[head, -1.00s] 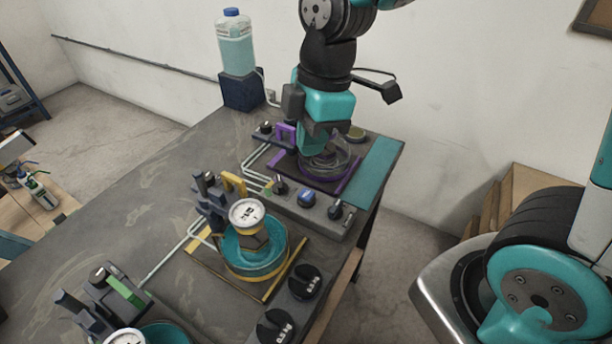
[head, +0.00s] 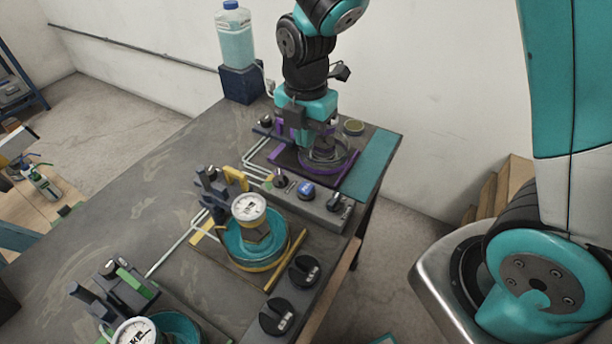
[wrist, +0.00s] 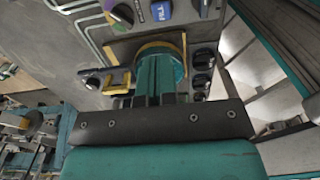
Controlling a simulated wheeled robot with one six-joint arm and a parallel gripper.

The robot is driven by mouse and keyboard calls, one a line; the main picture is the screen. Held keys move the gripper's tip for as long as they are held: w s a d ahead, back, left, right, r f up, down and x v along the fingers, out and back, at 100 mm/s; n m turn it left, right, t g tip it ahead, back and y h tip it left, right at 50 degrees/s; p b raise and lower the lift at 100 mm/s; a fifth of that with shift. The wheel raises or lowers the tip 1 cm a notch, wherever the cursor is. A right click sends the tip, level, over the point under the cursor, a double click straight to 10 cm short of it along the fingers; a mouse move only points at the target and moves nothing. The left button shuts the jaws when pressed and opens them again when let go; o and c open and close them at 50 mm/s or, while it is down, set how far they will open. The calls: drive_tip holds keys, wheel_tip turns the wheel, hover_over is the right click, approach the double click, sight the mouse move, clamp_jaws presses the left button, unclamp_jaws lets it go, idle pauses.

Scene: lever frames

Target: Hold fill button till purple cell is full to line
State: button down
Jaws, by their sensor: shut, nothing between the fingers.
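The purple cell, a round clear vessel (head: 325,158), stands in a purple frame (head: 348,170) at the far end of the bench. Its liquid level and line cannot be made out. A blue button (head: 305,191) sits on the grey panel before it, between black knobs. It also shows at the top of the wrist view (wrist: 159,10); its label is unreadable and I cannot tell whether it is pressed. My gripper (head: 302,140) is shut and empty, pointing down near the purple cell and partly hiding it. In the wrist view its teal fingers (wrist: 156,74) overlap the yellow-rimmed vessel.
A yellow-framed cell (head: 267,256) with teal liquid and a gauge (head: 248,208) stands nearer, beside black knobs (head: 278,316). A green-handled station (head: 132,283) is at lower left. A bottle (head: 235,38) stands behind on a dark block.

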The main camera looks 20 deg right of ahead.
sight(306, 186)
wheel_tip(306, 186, down, 12)
drive_tip(key=p, duration=0.2)
drive_tip(key=shift+p, duration=0.4)
drive_tip(key=shift+f, duration=0.1)
